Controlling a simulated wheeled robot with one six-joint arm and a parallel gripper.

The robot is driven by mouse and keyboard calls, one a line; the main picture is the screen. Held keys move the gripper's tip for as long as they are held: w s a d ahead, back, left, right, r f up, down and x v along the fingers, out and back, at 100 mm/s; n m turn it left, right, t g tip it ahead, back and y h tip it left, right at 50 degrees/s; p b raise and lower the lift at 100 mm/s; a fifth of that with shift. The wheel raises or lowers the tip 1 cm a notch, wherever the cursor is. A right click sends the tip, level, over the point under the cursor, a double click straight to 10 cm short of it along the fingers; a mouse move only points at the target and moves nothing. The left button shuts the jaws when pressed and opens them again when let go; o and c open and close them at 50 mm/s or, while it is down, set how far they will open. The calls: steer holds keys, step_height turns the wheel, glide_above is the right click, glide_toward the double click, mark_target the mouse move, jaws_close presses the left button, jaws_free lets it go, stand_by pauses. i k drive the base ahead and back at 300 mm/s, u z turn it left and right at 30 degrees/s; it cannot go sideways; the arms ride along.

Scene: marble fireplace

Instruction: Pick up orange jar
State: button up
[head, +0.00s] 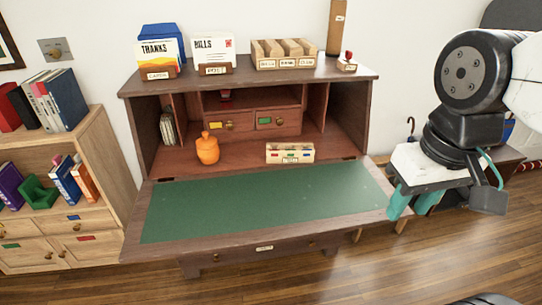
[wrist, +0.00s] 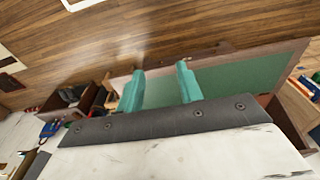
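The orange jar (head: 207,149) is small and round with a lidded top. It stands upright inside the wooden desk, left of centre, behind the green writing surface (head: 260,203) in the head view. My gripper (head: 411,205) has teal fingers and is at the right of the head view, by the right edge of the desk's fold-down board. It is well to the right of the jar. In the wrist view my gripper (wrist: 160,82) shows its two fingers apart with nothing between them. I cannot make out the jar in the wrist view.
A small labelled wooden box (head: 290,153) stands right of the jar. Two small drawers (head: 253,123) are behind it. Card holders (head: 160,62) and a wooden organiser (head: 283,54) stand on the desk top. A bookshelf (head: 100,150) is at left. The green surface is clear.

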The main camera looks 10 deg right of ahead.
mark_target(210, 155)
steer(key=i, duration=0.95)
